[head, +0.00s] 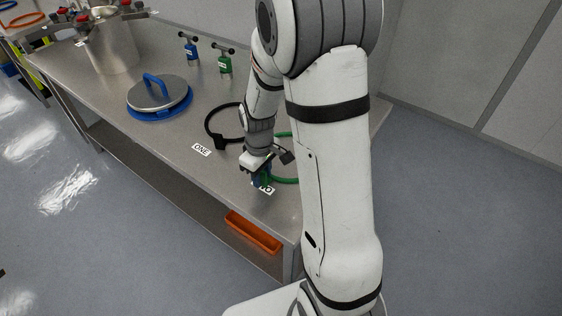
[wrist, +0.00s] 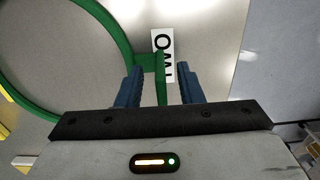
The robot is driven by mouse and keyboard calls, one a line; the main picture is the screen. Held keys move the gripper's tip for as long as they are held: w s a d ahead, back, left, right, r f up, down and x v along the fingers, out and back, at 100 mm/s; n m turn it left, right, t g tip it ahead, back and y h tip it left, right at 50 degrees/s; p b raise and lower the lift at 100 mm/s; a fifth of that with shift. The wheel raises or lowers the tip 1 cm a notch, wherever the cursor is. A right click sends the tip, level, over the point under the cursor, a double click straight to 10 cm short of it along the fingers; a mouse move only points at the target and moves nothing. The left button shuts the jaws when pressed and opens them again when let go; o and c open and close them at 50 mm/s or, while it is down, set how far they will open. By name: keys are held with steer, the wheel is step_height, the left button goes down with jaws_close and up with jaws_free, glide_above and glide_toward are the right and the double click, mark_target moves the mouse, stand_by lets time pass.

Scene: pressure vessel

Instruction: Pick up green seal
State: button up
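The green seal (wrist: 112,30) is a ring with a small tab (wrist: 160,80). In the wrist view the ring lies on the table at the upper left. In the head view the green seal (head: 285,180) is partly hidden behind my arm. My gripper (wrist: 162,80) is open, with blue fingers on either side of the tab. A gap shows between the tab and the right finger. In the head view my gripper (head: 262,178) is low over the front edge area of the table, by the label marked TWO (head: 267,189). Whether the fingers touch the seal cannot be told.
A black seal (head: 209,125) lies left of my gripper, by a label ONE (head: 201,150). A lid with a blue handle (head: 155,92), a metal vessel (head: 112,50), and blue (head: 191,50) and green (head: 225,64) T-handled items stand farther back. An orange tray (head: 253,232) is on the lower shelf.

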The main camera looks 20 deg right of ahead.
steer(key=shift+c, duration=0.2)
jaws_close()
stand_by(0.5)
